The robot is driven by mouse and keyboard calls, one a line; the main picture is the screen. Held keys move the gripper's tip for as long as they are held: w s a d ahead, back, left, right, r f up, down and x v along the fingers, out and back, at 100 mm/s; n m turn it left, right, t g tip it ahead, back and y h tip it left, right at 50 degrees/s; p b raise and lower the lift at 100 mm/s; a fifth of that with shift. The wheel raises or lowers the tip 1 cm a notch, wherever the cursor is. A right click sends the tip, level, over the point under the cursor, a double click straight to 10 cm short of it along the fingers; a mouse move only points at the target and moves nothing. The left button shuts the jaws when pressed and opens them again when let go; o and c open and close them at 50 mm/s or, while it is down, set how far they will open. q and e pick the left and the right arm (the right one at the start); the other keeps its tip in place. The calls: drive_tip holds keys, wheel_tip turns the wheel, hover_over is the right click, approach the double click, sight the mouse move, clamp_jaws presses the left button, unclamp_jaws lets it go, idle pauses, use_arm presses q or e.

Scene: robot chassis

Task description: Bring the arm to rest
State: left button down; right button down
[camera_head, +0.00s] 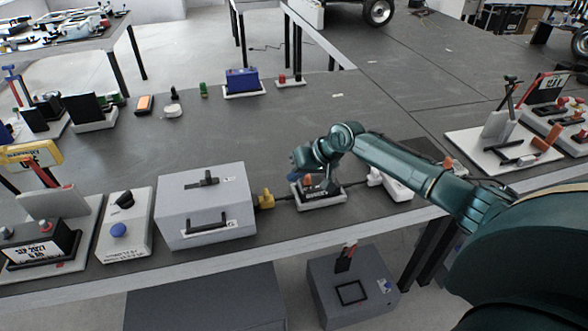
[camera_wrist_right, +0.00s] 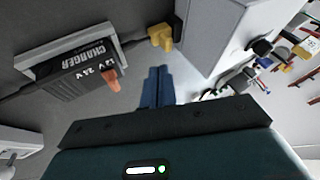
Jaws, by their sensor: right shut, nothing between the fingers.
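My right arm reaches in from the right over the dark bench (camera_head: 240,140). My right gripper (camera_head: 298,160) hangs above the bench by a small charger (camera_head: 322,194). In the right wrist view its blue fingers (camera_wrist_right: 157,86) are together with nothing between them. There the charger (camera_wrist_right: 82,72), with its orange switch (camera_wrist_right: 110,79), lies to the left of the fingers, apart from them. My left gripper is not in view.
A grey box (camera_head: 205,212) with a yellow plug (camera_head: 265,198) stands left of the charger. A white panel with a blue knob (camera_head: 119,231) is farther left. A blue battery (camera_head: 242,82) stands at the back. The middle of the bench is mostly clear.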

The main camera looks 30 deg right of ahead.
drive_tip(key=shift+r, duration=0.1)
drive_tip(key=shift+n, duration=0.9)
drive_tip(key=s+a+f, duration=0.3)
drive_tip(key=a+f, duration=0.2)
drive_tip(key=s+a+f, duration=0.2)
drive_tip(key=f, duration=0.1)
drive_tip(key=shift+s+a, duration=0.15)
drive_tip(key=shift+s, duration=0.2)
drive_tip(key=s+a+f+n+t, duration=0.1)
drive_tip(key=s+a+f, duration=0.25)
drive_tip(key=s, duration=0.35)
drive_tip(key=s+a+f+n+t, duration=0.1)
drive_tip(key=s+a+f+t, duration=0.1)
drive_tip(key=s+a, duration=0.35)
drive_tip(key=s+d+t+h, duration=0.1)
drive_tip(key=s+h, duration=0.1)
drive_tip(key=s, duration=0.7)
drive_tip(key=shift+s+d+r, duration=0.3)
drive_tip(key=shift+s+d, duration=0.05)
drive_tip(key=shift+d, duration=0.1)
